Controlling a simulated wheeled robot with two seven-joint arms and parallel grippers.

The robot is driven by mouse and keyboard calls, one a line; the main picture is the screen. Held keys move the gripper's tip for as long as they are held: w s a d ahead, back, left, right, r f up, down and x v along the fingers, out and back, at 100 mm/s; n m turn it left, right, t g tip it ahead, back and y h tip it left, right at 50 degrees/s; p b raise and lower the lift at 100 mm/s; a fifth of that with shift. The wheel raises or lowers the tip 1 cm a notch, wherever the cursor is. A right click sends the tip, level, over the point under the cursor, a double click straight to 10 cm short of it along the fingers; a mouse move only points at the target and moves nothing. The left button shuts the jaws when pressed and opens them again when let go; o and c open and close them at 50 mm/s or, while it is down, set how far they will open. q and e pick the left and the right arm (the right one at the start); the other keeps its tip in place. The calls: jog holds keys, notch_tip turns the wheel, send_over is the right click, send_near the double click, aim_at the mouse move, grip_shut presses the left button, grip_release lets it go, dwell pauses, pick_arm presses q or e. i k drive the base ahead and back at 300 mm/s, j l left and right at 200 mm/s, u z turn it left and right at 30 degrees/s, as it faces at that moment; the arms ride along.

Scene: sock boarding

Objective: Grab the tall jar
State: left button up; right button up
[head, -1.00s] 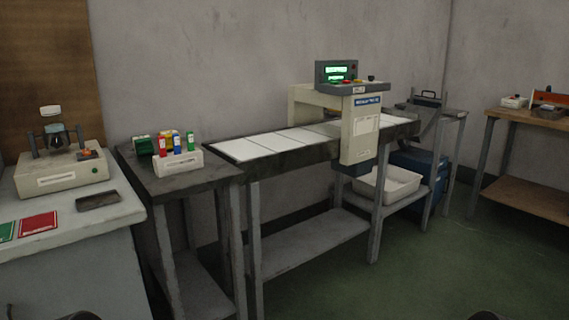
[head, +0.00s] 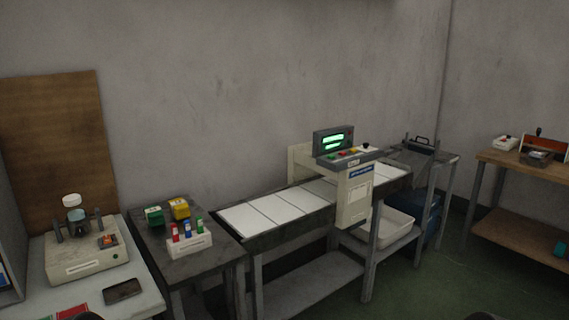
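No thing here is plainly a tall jar. A small glass vessel (head: 75,215) with a white top (head: 71,199) stands upright on a beige machine (head: 86,262) on the white bench at the left. Small bottles with red, blue and green parts (head: 187,230) stand in a white rack (head: 190,244) on the dark table right of that bench. Neither gripper can be made out. Only dark rounded parts, probably of my own arms, show at the bottom edge.
A green box (head: 154,217) and a yellow box (head: 179,208) sit behind the rack. A dark tray (head: 123,291) lies on the white bench (head: 148,297). A conveyor table (head: 262,222) with a beige arch machine (head: 354,195) stands in the middle. The green floor (head: 445,285) at right is open.

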aim_at(76, 212)
jog(key=u, duration=1.25)
jog(key=i+l+z, duration=0.75)
jog(key=z, duration=0.15)
